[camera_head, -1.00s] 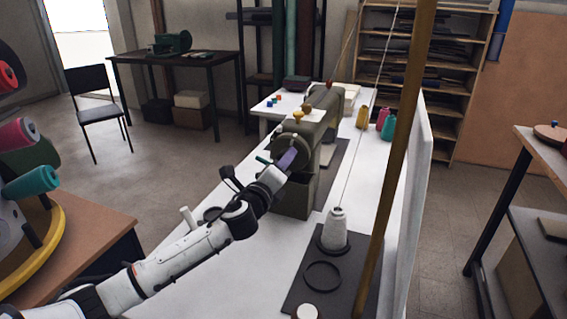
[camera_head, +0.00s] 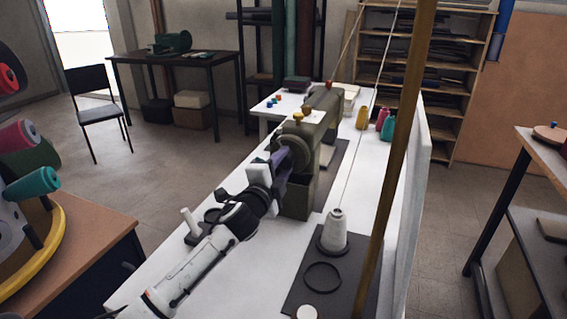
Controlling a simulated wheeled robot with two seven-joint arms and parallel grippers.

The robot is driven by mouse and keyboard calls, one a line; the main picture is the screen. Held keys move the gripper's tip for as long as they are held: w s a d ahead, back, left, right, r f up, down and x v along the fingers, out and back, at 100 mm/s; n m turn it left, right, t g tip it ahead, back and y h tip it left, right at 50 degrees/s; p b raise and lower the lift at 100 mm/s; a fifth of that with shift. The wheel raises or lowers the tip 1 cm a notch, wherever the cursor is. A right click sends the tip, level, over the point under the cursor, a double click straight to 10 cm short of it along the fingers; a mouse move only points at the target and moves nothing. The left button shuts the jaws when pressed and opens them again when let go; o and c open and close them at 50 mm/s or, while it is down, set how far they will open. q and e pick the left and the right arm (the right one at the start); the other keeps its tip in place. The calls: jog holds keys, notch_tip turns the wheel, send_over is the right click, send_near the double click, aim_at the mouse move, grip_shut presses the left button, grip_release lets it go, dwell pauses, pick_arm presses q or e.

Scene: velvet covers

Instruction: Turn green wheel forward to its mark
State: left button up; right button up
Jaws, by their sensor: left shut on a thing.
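The green wheel (camera_head: 300,150) is the dark green handwheel on the near end of the olive-green sewing machine (camera_head: 322,112) on the white table. My left gripper (camera_head: 284,160) reaches it from the lower left and is shut at the wheel's left side. The gripper hides part of the wheel, and the exact spot of contact is hard to see. A small teal piece shows just left of the gripper. I cannot make out the mark. My right gripper is not in view.
A white thread cone (camera_head: 334,232) stands on a dark mat right of my arm, with a black ring (camera_head: 322,277) nearer. A brown pole (camera_head: 398,160) crosses the right side. A rack of coloured spools (camera_head: 32,182) stands at far left.

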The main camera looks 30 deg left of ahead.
pick_arm(q)
jog(key=shift+n, duration=0.5)
jog(key=o, duration=1)
jog(key=shift+o, duration=0.2)
jog(key=shift+s, duration=0.1)
jog(key=v, duration=1)
jog(key=shift+s, duration=0.1)
